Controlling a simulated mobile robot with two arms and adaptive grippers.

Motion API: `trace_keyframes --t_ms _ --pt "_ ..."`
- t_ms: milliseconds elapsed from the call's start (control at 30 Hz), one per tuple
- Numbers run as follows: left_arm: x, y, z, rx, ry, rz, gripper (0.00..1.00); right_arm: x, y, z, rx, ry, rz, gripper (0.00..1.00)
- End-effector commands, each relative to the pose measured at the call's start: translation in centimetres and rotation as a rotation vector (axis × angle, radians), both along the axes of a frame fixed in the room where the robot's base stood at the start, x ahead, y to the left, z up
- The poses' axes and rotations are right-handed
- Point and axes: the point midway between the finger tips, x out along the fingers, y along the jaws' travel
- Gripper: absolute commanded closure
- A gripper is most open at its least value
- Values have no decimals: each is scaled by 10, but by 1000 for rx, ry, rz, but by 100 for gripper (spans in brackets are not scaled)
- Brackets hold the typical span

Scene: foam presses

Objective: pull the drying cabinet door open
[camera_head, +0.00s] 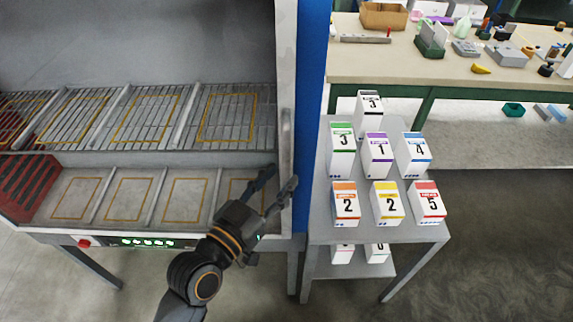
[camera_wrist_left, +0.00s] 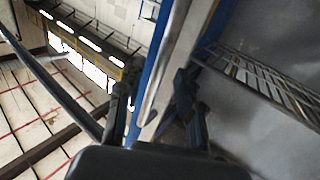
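The drying cabinet (camera_head: 150,158) fills the left of the head view, with wire racks visible inside. At its right edge is a pale upright door frame (camera_head: 284,60) with a vertical grey bar handle (camera_head: 287,135). My left gripper (camera_head: 280,179) is at the lower end of this handle with its fingers spread. In the left wrist view the fingers of my left gripper (camera_wrist_left: 152,100) lie on either side of a pale bar (camera_wrist_left: 165,75). I cannot tell whether they touch it. The door looks closed or nearly so. My right gripper is not in view.
A blue side panel (camera_head: 312,90) borders the cabinet. Close to its right stands a grey stand (camera_head: 372,225) with several numbered boxes. A workbench (camera_head: 440,65) with small items is behind. The cabinet's front lower edge carries a red button (camera_head: 84,243) and green lights. Floor is clear at lower right.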

Motion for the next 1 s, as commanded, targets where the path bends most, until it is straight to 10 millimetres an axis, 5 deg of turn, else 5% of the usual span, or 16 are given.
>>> trace_keyframes --t_ms 200,567,767,1000 --pt "22 -15 1 -1 1 -1 63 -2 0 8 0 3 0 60" --pt "27 -18 -1 1 -1 -1 63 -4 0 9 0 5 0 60" --pt "27 -18 -1 1 -1 -1 100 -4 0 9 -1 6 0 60" --pt "27 -18 -1 1 -1 -1 100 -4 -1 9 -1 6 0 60"
